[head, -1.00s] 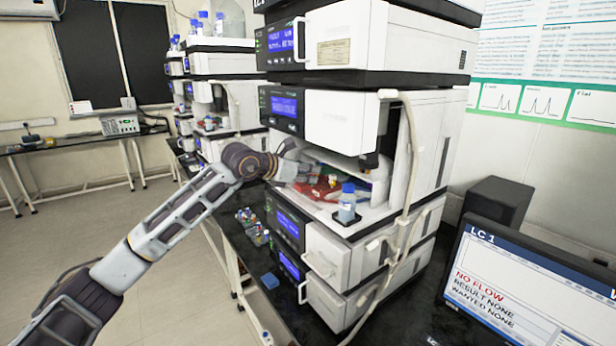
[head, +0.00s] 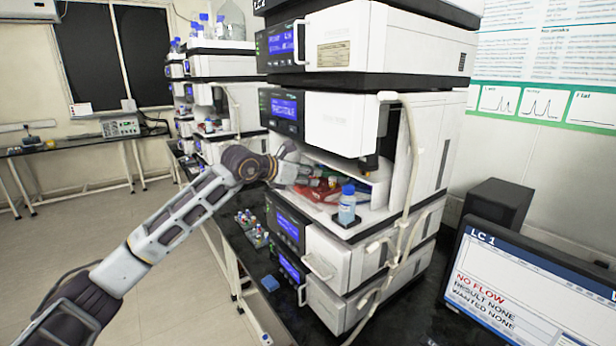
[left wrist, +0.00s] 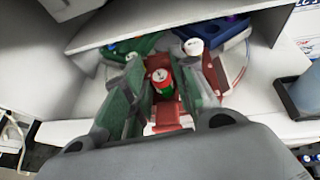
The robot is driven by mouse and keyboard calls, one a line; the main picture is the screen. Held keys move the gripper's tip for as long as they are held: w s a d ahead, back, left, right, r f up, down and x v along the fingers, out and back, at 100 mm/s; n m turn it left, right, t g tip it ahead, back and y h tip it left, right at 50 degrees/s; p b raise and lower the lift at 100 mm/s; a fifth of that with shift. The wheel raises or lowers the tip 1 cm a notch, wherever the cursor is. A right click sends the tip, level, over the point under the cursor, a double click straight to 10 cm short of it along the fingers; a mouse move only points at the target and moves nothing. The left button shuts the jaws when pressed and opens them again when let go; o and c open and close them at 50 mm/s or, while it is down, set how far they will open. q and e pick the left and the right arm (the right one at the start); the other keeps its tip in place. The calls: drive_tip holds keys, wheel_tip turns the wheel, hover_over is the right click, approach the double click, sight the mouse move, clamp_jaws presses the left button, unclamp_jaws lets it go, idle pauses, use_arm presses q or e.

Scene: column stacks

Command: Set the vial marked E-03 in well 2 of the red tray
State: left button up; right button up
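My left gripper (left wrist: 160,82) reaches into the open bay of the middle unit and shows partly in the head view (head: 318,180). Its two green-padded fingers stand on either side of a red-capped vial (left wrist: 160,76) with a green band; narrow gaps seem to show beside it. The mark on its cap is too small to read. The red tray (left wrist: 165,128) lies under and beside the fingers and also shows in the head view (head: 305,193). Its well numbers are hidden. A white-capped vial (left wrist: 193,46) stands just beyond. My right gripper is out of view.
A green tray (left wrist: 125,47) and a blue tray (left wrist: 232,42) lie deeper in the bay. A blue-capped bottle (head: 347,205) stands at the bay's front right. Several small vials (head: 250,228) stand on the bench at left. The bay's upper edge hangs close above.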

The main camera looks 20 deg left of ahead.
use_arm(q)
drive_tip(key=shift+r, duration=0.15)
drive_tip(key=shift+s+a+r, duration=0.15)
drive_tip(key=shift+s+a, duration=0.15)
drive_tip(key=shift+s, duration=0.15)
drive_tip(key=b+v, duration=0.2)
drive_tip(key=v, duration=0.8)
drive_tip(key=shift+s, duration=0.4)
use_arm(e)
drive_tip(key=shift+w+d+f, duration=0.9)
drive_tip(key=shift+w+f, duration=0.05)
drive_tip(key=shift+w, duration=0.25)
use_arm(q)
drive_tip(key=shift+a+r, duration=0.1)
drive_tip(key=shift+r, duration=0.05)
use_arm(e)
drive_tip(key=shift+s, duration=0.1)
